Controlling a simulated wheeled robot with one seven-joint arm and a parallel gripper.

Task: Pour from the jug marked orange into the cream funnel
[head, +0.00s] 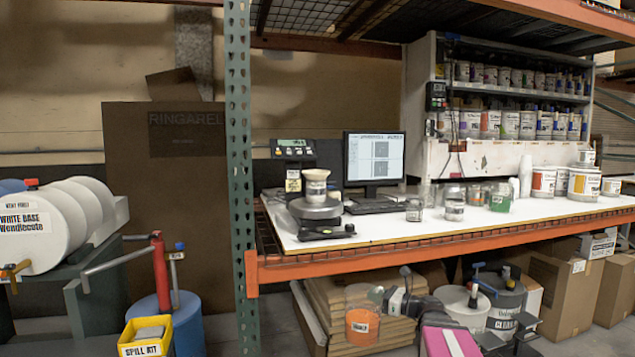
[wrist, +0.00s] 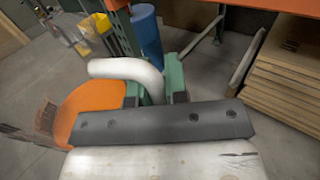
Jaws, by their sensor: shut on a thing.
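The orange jug (head: 361,328) hangs below the table level in the head view, with a small pale label on its side. My gripper (head: 376,295) is at its upper right. In the wrist view, the green fingers of my gripper (wrist: 153,92) are shut on the jug's pale handle, and the orange part of the jug (wrist: 95,106) shows to the left. The cream funnel (head: 316,175) sits on the scale (head: 315,210) at the left of the white table, higher than the jug and to its left. The inside of the funnel is not visible.
The orange shelf beam (head: 430,243) runs along the table's front, above the jug. A green upright post (head: 240,150) stands left of the scale. A monitor (head: 374,158) and several glass jars (head: 453,210) are right of the scale. Stacked boards (wrist: 275,85) lie below.

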